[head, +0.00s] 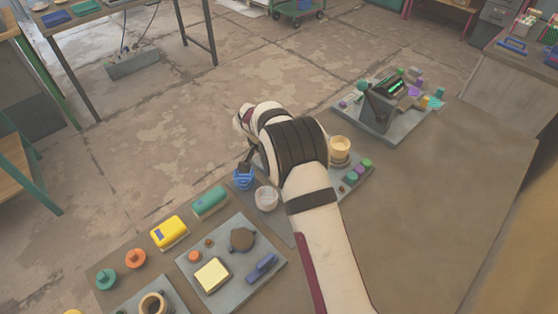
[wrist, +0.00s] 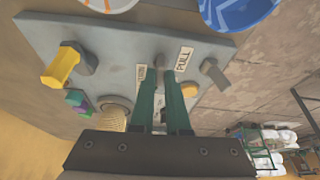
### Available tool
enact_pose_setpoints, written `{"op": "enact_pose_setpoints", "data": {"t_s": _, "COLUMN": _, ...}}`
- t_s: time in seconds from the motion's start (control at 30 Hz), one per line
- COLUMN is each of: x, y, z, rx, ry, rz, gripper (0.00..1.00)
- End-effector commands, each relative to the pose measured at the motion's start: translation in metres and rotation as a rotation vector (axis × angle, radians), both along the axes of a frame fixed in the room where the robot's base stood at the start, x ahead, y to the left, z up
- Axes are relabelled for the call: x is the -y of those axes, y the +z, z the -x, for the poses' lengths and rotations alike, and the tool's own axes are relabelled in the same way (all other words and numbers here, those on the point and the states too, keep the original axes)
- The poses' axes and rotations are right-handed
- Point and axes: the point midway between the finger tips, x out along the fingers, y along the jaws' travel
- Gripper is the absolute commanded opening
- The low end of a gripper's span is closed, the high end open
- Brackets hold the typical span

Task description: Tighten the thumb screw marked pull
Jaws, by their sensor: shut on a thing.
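The label reading PULL (wrist: 184,58) is on a grey plate (wrist: 115,38) in the wrist view. A second label (wrist: 140,76) lies to its left, too small to read. My gripper (wrist: 162,74) has its two green fingers down at the plate between these labels, shut on the thumb screw, which the fingertips mostly hide. How far the screw is turned cannot be seen. In the head view my arm covers much of this plate, and my gripper (head: 245,167) shows only in part at its far left side.
On the plate are a yellow handle (wrist: 62,66), an orange knob (wrist: 190,90), a grey lever (wrist: 214,74) and a ribbed cream knob (wrist: 112,118) close to the fingers. A blue patterned round thing (wrist: 238,8) is at the top edge. The bench's right side (head: 440,190) is clear.

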Motion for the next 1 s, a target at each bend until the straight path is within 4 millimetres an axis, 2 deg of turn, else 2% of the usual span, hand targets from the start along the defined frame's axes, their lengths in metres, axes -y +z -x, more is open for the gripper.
{"op": "enact_pose_setpoints", "data": {"t_s": 0.3, "x": -0.0008, "y": -0.0002, "z": 0.0003, "rx": -0.002, "ry": -0.072, "rz": -0.001, "gripper": 0.00}}
{"op": "enact_pose_setpoints", "data": {"t_s": 0.73, "x": -0.0009, "y": -0.0004, "z": 0.0004, "rx": -0.003, "ry": -0.079, "rz": -0.002, "gripper": 0.00}}
{"op": "enact_pose_setpoints", "data": {"t_s": 0.77, "x": -0.0009, "y": -0.0004, "z": 0.0004, "rx": -0.003, "ry": -0.078, "rz": -0.001, "gripper": 0.17}}
{"op": "enact_pose_setpoints", "data": {"t_s": 0.9, "x": -0.0008, "y": -0.0004, "z": 0.0003, "rx": -0.002, "ry": -0.078, "rz": -0.001, "gripper": 0.43}}
{"op": "enact_pose_setpoints", "data": {"t_s": 1.0, "x": -0.0006, "y": -0.0003, "z": 0.0001, "rx": -0.002, "ry": -0.077, "rz": -0.001, "gripper": 0.44}}
